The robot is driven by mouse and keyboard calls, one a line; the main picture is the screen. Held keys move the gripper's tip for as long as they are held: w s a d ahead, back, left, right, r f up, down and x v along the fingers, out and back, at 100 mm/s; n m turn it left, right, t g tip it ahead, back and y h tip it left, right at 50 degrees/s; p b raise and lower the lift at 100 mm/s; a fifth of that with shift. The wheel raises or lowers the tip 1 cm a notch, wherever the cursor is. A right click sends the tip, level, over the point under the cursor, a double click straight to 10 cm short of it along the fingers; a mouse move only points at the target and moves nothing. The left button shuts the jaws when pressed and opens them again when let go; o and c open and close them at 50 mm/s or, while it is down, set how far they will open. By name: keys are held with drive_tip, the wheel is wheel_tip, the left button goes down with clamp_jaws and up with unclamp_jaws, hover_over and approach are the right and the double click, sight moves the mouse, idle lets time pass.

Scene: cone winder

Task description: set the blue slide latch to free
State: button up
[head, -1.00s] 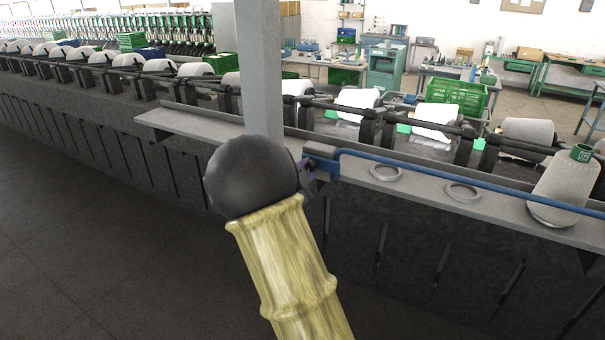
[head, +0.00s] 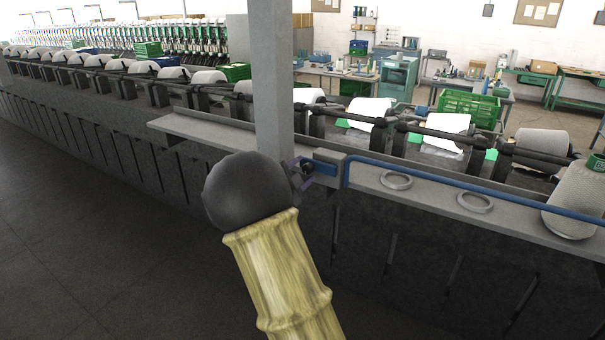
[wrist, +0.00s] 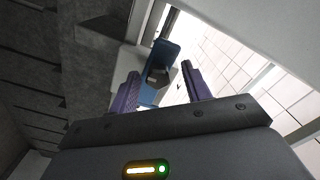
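The blue slide latch (head: 326,168) sits on a grey bracket by the post, at the left end of a blue rail. In the wrist view the blue latch (wrist: 158,72) with a dark block on it lies just beyond my fingertips. My gripper (wrist: 160,84) has its two purple fingers spread apart, one on each side of the dark block. I cannot tell whether either finger touches it. In the head view my gripper (head: 301,172) shows only partly beside the latch, behind the dark ball of my arm.
A grey post (head: 273,90) stands close to the latch. The blue rail (head: 450,186) runs right along the grey shelf (head: 420,192). Two grey rings (head: 396,180) and a yarn cone (head: 575,200) sit on the shelf. Dark floor (head: 90,240) is open at left.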

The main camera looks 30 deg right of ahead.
drive_tip(key=shift+s, duration=0.15)
drive_tip(key=shift+s+a+f+b, duration=0.15)
drive_tip(key=shift+s+a+b, duration=0.1)
drive_tip(key=shift+a+b, duration=0.2)
drive_tip(key=b+v, duration=0.6)
drive_tip(key=v, duration=1)
drive_tip(key=shift+a, duration=0.15)
